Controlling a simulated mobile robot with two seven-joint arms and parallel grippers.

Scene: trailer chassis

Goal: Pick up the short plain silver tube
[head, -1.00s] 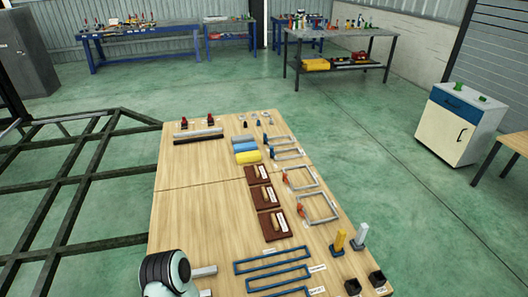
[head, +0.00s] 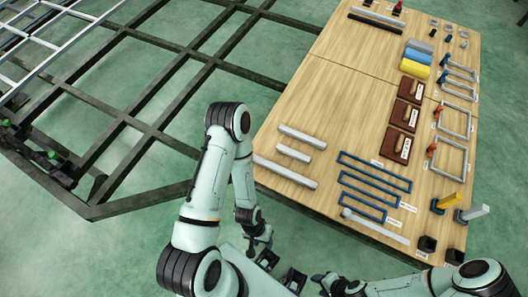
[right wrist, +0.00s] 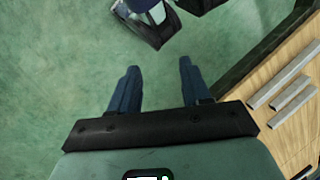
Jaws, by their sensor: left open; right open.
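The short plain silver tube (head: 293,154) lies flat on the near left part of the wooden table, between two longer silver tubes (head: 302,137) (head: 285,172). The short tube also shows at the right of the right wrist view (right wrist: 291,93). My left gripper (head: 261,240) hangs off the table's left edge, below and left of the tubes; it is open and apart from them. My right gripper (head: 325,281) is at the bottom of the head view, off the table's near side. In the right wrist view its blue fingers (right wrist: 158,80) are spread with only floor between them.
Blue frames (head: 375,184) lie right of the tubes, with another long silver bar (head: 375,226) near the table's front edge. A dark metal chassis (head: 150,120) fills the left. Bare tabletop lies beyond the tubes.

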